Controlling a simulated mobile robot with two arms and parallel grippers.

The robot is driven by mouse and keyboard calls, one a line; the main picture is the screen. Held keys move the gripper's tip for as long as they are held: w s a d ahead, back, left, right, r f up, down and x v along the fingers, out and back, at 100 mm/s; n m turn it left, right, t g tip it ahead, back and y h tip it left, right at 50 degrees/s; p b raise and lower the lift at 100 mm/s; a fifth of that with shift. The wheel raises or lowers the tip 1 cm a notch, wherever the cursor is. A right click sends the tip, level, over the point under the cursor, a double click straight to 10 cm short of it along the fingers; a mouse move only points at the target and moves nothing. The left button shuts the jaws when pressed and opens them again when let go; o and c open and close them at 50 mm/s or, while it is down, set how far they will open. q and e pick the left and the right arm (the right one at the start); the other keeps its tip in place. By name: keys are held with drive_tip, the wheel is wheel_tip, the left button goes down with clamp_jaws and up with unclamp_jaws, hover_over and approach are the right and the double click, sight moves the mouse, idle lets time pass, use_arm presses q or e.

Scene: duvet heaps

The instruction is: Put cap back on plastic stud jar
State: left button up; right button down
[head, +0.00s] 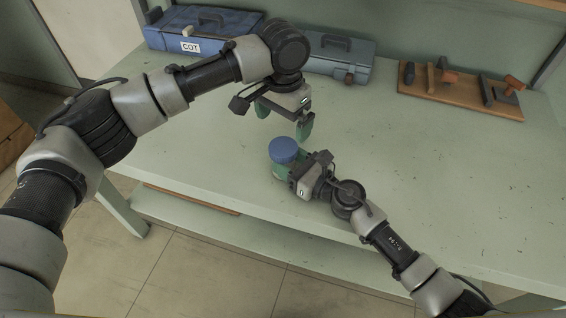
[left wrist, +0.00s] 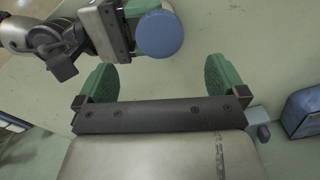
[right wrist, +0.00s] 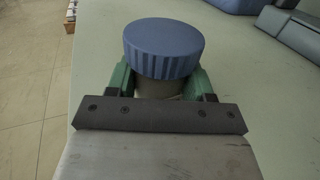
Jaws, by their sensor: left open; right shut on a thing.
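The blue ribbed cap (head: 284,149) sits on top of the jar, and I cannot tell how tightly. It also shows in the right wrist view (right wrist: 163,45) and the left wrist view (left wrist: 159,34). The jar's grey body (right wrist: 160,88) shows under the cap, between the green fingers of my right gripper (head: 285,170), which is shut on it near the table's front edge. My left gripper (head: 284,118) is open and empty, just behind and above the cap and apart from it. In the left wrist view the cap lies beyond its fingertips (left wrist: 158,72).
A blue toolbox labelled COT (head: 215,22) and a grey-blue case (head: 345,62) stand along the back of the green table (head: 430,190). A wooden board with stamp-like tools (head: 455,95) lies at the back right. The middle and right of the table are clear.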

use_arm(q)
wheel_tip(320, 180, up, 8)
drive_tip(key=shift+r, duration=0.25)
use_arm(e)
drive_tip(key=shift+c, duration=1.7)
unclamp_jaws()
drive_tip(key=b+v, duration=0.1)
drive_tip(key=v, duration=0.9)
drive_tip(key=shift+f+b, duration=0.1)
drive_tip(key=shift+b, duration=0.3)
use_arm(q)
drive_tip(key=shift+f, duration=0.95)
use_arm(e)
drive_tip(key=shift+s+d, duration=0.3)
